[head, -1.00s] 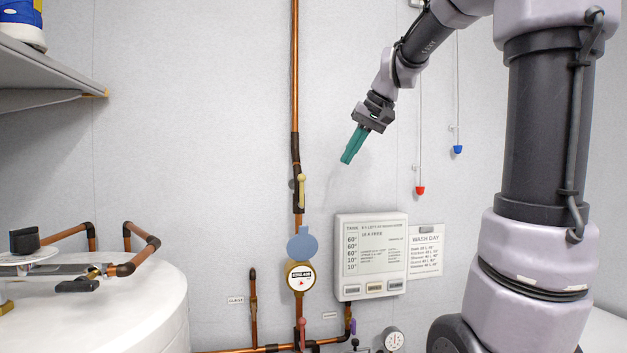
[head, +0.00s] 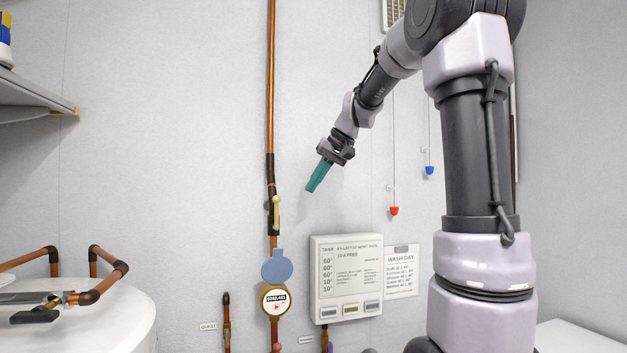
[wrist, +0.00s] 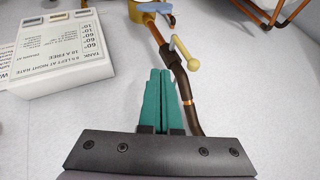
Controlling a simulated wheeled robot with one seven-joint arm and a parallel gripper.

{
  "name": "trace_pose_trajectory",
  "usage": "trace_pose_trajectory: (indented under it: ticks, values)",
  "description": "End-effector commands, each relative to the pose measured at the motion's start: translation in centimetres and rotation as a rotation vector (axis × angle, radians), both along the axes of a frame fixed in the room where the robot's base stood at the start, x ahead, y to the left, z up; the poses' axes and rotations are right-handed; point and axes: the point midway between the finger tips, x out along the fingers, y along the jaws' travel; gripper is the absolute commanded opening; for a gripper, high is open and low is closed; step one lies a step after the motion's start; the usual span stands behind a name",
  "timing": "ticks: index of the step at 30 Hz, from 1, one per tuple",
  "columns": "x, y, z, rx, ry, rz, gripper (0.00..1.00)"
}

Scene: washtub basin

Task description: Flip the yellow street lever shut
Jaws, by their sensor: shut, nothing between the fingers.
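The yellow lever (head: 276,212) sits on a dark valve fitting on the vertical copper pipe (head: 270,90). In the head view it stands upright, roughly in line with the pipe. In the wrist view the lever (wrist: 184,52) shows a round yellow knob and a pale shaft, beyond my fingers and a little to the right. My gripper (head: 311,188) has teal fingers, shut and empty. It is in front of the wall, up and right of the lever, and does not touch it. The fingers also show in the wrist view (wrist: 161,82).
Below the lever is a round meter (head: 276,299) with a raised blue lid (head: 277,267). A white tank panel (head: 346,280) is on the wall to the right. A white cylinder (head: 110,318) stands lower left, under a grey shelf (head: 35,98). Red and blue pull cords hang at right.

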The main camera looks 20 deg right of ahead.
Motion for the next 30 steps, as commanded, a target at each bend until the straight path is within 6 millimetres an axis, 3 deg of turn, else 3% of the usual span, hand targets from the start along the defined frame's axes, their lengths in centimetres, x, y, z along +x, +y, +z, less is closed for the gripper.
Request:
trace_pose_trajectory:
  ticks: [8, 12, 18, 30]
  values:
    - [2.7, 2.4, -4.9, 0.001, 0.003, 0.002, 0.0]
    - [3.2, 4.6, -4.9, 0.0, -0.001, 0.004, 0.0]
    - [3.5, 6.1, -4.8, 0.0, 0.0, 0.0, 0.0]
    - [3.5, 6.3, -4.8, -0.001, 0.0, 0.0, 0.0]
